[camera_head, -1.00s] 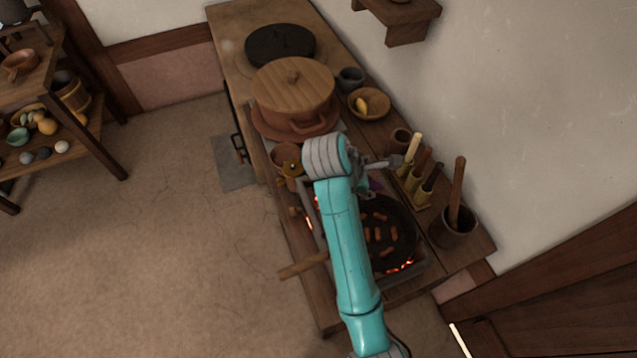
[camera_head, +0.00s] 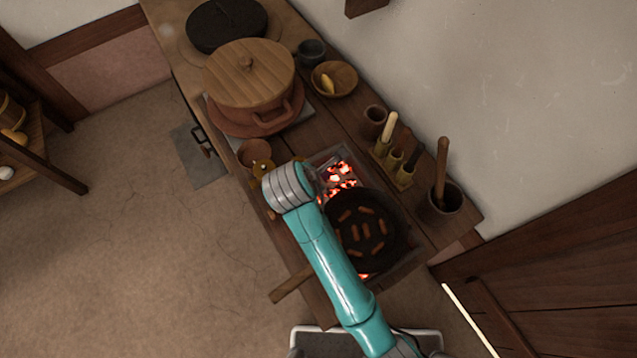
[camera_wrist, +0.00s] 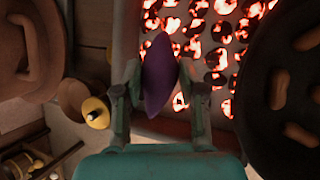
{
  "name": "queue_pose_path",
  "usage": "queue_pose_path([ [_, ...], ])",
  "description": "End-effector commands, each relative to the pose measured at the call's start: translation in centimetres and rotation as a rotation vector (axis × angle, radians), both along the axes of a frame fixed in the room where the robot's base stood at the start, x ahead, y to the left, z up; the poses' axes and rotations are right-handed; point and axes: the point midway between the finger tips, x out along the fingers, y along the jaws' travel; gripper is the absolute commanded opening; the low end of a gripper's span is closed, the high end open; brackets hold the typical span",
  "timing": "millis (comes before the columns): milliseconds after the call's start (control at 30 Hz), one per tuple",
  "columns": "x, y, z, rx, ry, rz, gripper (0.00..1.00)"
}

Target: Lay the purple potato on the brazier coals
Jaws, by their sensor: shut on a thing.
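In the wrist view my gripper (camera_wrist: 159,80) is shut on the purple potato (camera_wrist: 159,72), with one finger on each side of it. The glowing coals of the brazier (camera_wrist: 210,50) show behind and to the right of the potato. I cannot tell how high the potato is above them. In the head view the coals (camera_head: 338,182) lie between the lidded pot and the pan, in the brazier (camera_head: 412,262). My wrist is at their left edge in that view, and it hides the potato and the fingertips.
A dark pan (camera_head: 375,250) with several sausage-like pieces covers the near part of the brazier; its wooden handle (camera_head: 291,284) sticks out left. A lidded pot (camera_head: 250,70) stands beyond. A utensil holder (camera_head: 400,165) and mortar (camera_head: 445,200) stand right. A brass-coloured item (camera_wrist: 96,110) is close to the left finger.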

Motion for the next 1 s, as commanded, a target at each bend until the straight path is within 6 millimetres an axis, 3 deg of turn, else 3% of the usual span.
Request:
queue_pose_path([
  [533, 0.0, -0.1, -5.5, -0.001, 0.001, -0.001, 0.0],
  [967, 0.0, 0.0, -6.0, 0.0, 0.001, -0.001, 0.0],
  [1000, 0.0, 0.0, -5.9, 0.0, 0.0, -0.001, 0.51],
])
